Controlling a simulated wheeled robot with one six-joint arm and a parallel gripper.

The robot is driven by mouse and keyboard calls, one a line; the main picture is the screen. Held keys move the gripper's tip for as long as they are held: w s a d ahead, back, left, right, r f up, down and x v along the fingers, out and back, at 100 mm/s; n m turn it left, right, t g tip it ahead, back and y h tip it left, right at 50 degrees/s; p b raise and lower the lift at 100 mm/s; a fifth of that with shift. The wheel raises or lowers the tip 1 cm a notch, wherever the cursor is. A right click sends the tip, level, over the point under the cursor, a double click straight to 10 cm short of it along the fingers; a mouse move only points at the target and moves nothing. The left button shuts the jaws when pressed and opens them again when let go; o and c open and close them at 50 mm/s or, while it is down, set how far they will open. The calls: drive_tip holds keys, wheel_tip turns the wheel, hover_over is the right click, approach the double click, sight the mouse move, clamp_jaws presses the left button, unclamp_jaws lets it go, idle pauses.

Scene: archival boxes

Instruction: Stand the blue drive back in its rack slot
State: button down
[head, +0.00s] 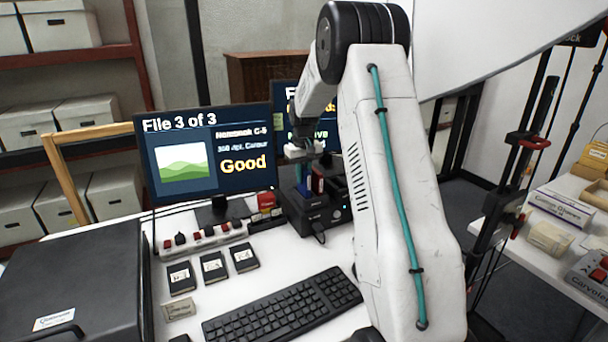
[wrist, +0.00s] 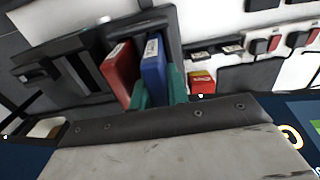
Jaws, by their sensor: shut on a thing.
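The black rack (head: 318,214) stands on the white desk below the right monitor, and its slots show in the wrist view (wrist: 92,38). The blue drive (wrist: 154,66) is upright between the teal fingertips of my gripper (wrist: 158,92). It also shows in the head view (head: 318,186), at the rack. My gripper (head: 305,150) is shut on it from above. A red drive (wrist: 119,70) stands close beside the blue one, left of it in the wrist view. The fingers hide part of the blue drive, and I cannot tell how deep its lower end sits.
A keyboard (head: 284,304), several black drives (head: 214,267) and a power strip (head: 203,237) lie on the desk. A large black case (head: 72,285) is at left. The left monitor (head: 208,155) reads "File 3 of 3" and "Good". My arm hides part of the desk's right side.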

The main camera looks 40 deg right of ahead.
drive_tip(key=shift+f, duration=0.95)
drive_tip(key=c, duration=1.3)
unclamp_jaws()
drive_tip(key=shift+r, duration=0.1)
wheel_tip(320, 180, up, 7)
drive_tip(key=shift+r, duration=0.3)
